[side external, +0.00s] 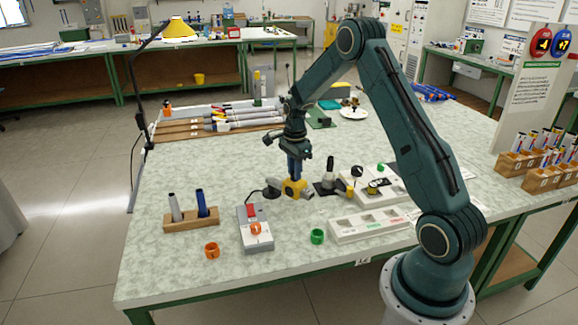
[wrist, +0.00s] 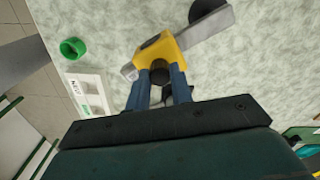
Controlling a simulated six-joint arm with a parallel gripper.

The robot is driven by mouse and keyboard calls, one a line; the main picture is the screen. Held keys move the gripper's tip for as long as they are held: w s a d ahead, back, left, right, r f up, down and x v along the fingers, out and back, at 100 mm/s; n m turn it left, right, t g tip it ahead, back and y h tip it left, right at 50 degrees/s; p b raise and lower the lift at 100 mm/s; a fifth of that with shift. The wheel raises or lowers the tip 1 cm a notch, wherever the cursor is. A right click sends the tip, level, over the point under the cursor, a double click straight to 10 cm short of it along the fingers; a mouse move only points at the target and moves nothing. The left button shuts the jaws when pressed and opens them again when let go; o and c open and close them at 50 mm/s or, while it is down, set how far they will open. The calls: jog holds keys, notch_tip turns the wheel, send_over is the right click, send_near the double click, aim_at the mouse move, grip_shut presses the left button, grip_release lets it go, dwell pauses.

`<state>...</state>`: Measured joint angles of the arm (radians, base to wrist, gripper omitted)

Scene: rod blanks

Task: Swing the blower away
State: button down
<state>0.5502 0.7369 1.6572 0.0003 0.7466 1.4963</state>
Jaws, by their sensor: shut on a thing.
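The blower (side external: 294,188) looks like a yellow body with a grey barrel, low over the middle of the table in the side view. In the wrist view the blower (wrist: 162,47) has its grey barrel pointing to the upper right. My gripper (side external: 295,172) points down onto it from above. In the wrist view the blue fingers of my gripper (wrist: 160,86) are shut on a dark part at its near side. Whether its underside touches the table is hidden.
A grey box (side external: 247,238) with a red part and an orange ring stands front-left. A wooden holder (side external: 191,223) carries two rods. A green ring (side external: 317,236), an orange ring (side external: 211,250) and a white tray (side external: 372,231) lie nearby. The table's far-left front is clear.

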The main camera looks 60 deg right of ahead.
aim_at(288, 184)
jog(key=shift+w+a+m, duration=0.2)
jog(key=shift+a+m, duration=0.45)
jog(key=shift+m, duration=0.1)
jog(key=shift+w+a+m, duration=0.2)
jog(key=shift+a+m, duration=0.4)
jog(key=shift+m, duration=0.15)
jog(key=c, duration=1.2)
grip_release()
jog(key=shift+c, duration=0.2)
notch_tip(288, 184, up, 14)
